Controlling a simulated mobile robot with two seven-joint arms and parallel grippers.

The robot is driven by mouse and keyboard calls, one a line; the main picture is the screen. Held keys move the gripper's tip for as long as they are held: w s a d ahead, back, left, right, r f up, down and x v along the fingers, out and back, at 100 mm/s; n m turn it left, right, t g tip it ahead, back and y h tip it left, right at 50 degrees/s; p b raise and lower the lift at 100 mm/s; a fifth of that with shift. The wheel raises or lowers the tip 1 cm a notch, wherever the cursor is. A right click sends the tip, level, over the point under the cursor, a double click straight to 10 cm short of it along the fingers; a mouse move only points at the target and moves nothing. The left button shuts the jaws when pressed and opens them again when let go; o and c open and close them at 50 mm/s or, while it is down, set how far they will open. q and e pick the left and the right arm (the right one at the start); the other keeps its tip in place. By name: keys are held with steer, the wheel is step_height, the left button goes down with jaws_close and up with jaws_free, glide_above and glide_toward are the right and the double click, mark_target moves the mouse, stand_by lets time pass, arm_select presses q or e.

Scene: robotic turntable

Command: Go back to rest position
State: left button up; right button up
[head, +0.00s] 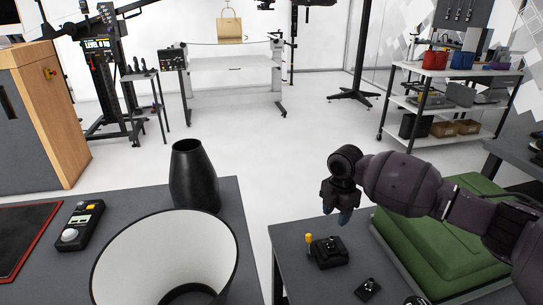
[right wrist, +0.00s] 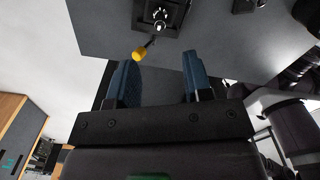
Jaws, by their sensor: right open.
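My left gripper does not show.
A black vase (head: 194,178) and a large white-lined cone (head: 165,255) stand on the left table, with a small meter (head: 80,225). A green case (head: 440,240) lies under my right arm. Open floor (head: 270,145) lies beyond, before a white workbench (head: 232,82) and a shelf cart (head: 440,100).

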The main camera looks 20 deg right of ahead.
steer(key=shift+w+m, duration=0.1)
steer(key=shift+m, duration=0.2)
steer(key=w+a+r+m+t+y, duration=0.1)
steer(key=w+a+r+m+t, duration=0.4)
steer(key=w+a+t, duration=0.2)
steer(key=s+a+m+t+y+p, duration=0.3)
steer(key=s+a+m+t+y, duration=0.15)
steer(key=s+a, duration=0.3)
arm_select(q)
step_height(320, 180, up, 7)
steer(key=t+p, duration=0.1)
steer(key=p, duration=0.4)
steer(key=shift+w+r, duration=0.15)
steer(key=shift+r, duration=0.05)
arm_select(e)
steer(key=s+d+f+m+h, duration=0.1)
steer(key=s+d+f+m, duration=0.1)
steer(key=s, duration=1)
steer(key=s+d+f+m+h, duration=0.2)
steer(key=s+f+m, duration=0.3)
steer(key=s, duration=0.8)
steer(key=s+d+f+m+h, duration=0.2)
steer(key=s+d+f+m, duration=0.1)
steer(key=s, duration=0.9)
step_height(320, 180, down, 2)
steer(key=shift+s+d+f+m, duration=0.15)
steer(key=shift+s+d+m, duration=0.2)
steer(key=shift+s+d, duration=0.1)
